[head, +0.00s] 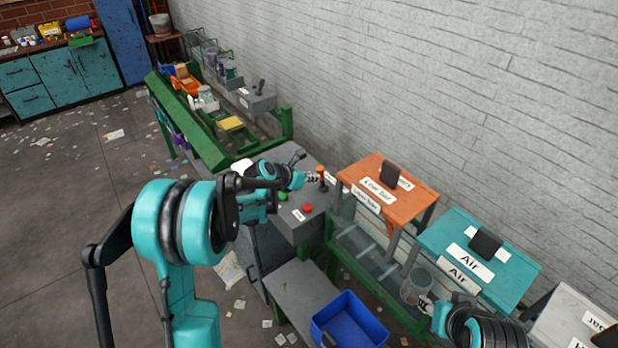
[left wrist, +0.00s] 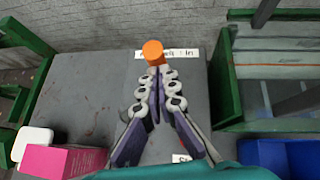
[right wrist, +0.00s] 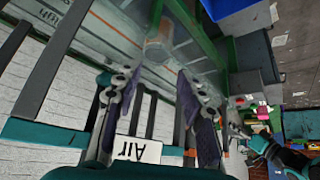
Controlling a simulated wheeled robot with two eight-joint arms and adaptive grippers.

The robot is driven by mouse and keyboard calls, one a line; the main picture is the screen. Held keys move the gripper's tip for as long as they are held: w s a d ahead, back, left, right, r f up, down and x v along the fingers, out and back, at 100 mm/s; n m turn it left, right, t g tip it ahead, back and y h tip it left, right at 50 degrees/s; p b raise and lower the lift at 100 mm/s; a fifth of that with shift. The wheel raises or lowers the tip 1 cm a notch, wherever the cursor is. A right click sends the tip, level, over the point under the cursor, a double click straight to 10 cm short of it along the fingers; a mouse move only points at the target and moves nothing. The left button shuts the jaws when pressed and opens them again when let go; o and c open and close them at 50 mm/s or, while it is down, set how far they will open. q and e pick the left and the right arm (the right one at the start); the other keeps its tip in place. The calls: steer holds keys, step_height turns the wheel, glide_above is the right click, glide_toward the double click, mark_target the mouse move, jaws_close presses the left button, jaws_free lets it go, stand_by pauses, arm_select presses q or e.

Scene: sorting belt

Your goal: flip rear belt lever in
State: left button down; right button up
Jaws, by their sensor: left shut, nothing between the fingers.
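A lever with an orange knob (head: 321,170) stands on the grey control box (head: 285,228) by the wall. A white label lies behind it, its text partly covered. My left gripper (head: 313,177) is beside the lever, with its fingers together and nothing between them. In the left wrist view the fingertips (left wrist: 157,72) are just in front of the orange knob (left wrist: 152,52); I cannot tell whether they touch it. A second lever with a black handle (head: 262,86) stands on a grey box farther back. My right gripper (right wrist: 145,78) is open and empty, near a clear jar (head: 416,285).
A red button (head: 308,208) and a green button (head: 283,196) are on the control box. An orange bin (head: 400,205) and a teal "Air" bin (head: 510,250) stand to the right. A blue crate (head: 372,305) is in front. Litter covers the floor.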

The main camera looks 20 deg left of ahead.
arm_select(q)
steer(key=shift+w+d+r, duration=0.45)
steer(key=shift+w+d, duration=0.1)
steer(key=shift+w, duration=0.1)
steer(key=w+d, duration=0.3)
steer(key=w, duration=0.1)
steer(key=shift+r, duration=0.3)
steer(key=shift+s, duration=0.1)
